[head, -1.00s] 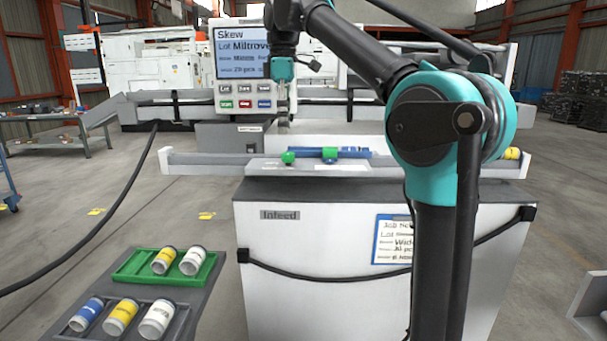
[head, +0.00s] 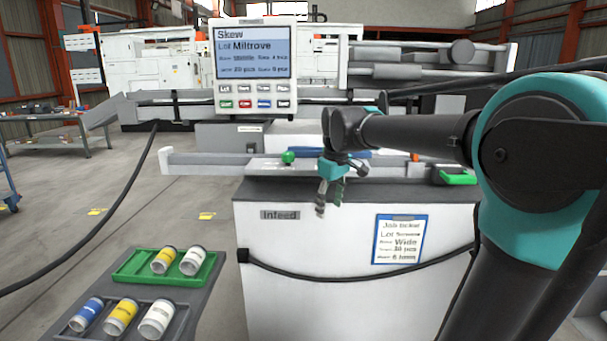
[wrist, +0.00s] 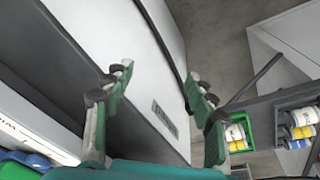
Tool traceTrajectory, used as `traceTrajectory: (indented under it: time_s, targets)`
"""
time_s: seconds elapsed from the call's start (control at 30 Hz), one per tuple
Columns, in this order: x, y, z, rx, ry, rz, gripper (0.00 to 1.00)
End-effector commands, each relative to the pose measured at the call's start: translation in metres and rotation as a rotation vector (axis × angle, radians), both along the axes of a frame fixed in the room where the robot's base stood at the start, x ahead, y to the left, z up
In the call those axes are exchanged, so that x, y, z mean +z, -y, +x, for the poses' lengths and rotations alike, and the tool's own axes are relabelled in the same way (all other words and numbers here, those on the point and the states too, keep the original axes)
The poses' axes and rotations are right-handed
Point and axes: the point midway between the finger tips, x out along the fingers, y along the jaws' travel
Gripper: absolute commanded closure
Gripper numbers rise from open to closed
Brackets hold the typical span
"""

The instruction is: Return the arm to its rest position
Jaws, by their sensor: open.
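My gripper (head: 328,196) hangs in front of the infeed cabinet's top edge in the head view, fingers pointing down. In the wrist view my gripper (wrist: 160,85) shows its two fingers spread apart with nothing between them. My arm reaches in from the right side of the head view, its forearm roughly level and its large teal joint close to the camera.
The white infeed cabinet (head: 300,265) stands just behind and below my gripper. A control panel (head: 255,65) rises behind. A green knob (head: 288,157) sits on the loader rail. A green tray (head: 130,270) with cans stands at lower left. Floor at left is open.

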Motion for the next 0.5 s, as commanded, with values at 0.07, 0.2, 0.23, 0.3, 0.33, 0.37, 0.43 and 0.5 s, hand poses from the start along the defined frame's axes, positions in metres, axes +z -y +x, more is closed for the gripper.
traceTrajectory:
  time_s: [0.07,0.2,0.23,0.3,0.33,0.37,0.43,0.5]
  targets:
    - [-0.041,0.023,-0.018,-0.115,0.023,0.021,0.44]
    - [-0.108,0.058,-0.057,-0.317,0.065,0.062,0.44]
    - [-0.122,0.065,-0.067,-0.36,0.074,0.071,0.44]
    - [-0.153,0.079,-0.091,-0.458,0.096,0.094,0.44]
    - [-0.166,0.085,-0.102,-0.499,0.104,0.103,0.44]
    - [-0.177,0.09,-0.113,-0.537,0.112,0.112,0.44]
    - [-0.201,0.1,-0.136,-0.617,0.131,0.132,0.44]
    - [-0.22,0.107,-0.156,-0.683,0.145,0.15,0.44]
